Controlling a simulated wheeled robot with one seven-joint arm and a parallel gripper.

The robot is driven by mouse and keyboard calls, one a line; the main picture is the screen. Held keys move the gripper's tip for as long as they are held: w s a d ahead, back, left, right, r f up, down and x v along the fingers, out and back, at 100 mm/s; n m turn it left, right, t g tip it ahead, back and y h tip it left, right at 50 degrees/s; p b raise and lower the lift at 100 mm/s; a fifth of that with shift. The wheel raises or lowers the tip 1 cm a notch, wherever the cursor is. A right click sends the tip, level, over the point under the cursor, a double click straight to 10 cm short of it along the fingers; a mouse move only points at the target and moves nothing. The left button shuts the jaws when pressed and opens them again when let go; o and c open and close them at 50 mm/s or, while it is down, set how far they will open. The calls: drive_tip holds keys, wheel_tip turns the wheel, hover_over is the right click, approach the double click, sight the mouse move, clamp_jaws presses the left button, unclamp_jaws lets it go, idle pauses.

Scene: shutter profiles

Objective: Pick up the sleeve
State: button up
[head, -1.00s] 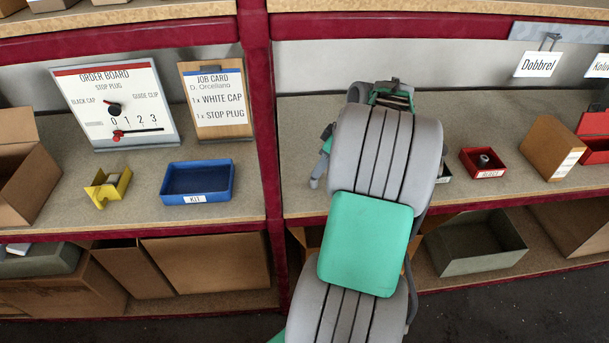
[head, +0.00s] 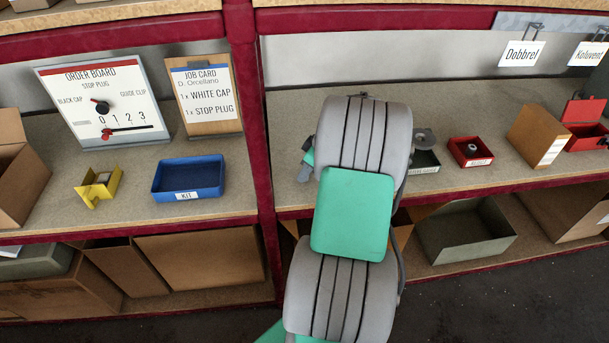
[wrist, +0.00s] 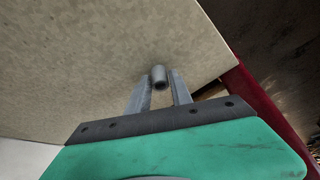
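The sleeve, a small grey hollow cylinder (wrist: 159,75), stands on the beige shelf board in the wrist view, near the board's edge. My gripper (wrist: 160,82) has its two grey fingers apart, one on each side of the sleeve's near end. Narrow gaps seem to show between the sleeve and the fingers.
Right of my arm are a dark green tray (head: 424,161) by a grey disc, and a red bin (head: 471,160) holding a grey round part. Left are a blue kit tray (head: 188,187) and a yellow holder (head: 99,193). A red upright (head: 249,130) divides the shelf.

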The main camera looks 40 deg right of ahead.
clamp_jaws()
drive_tip(key=shift+r, duration=0.1)
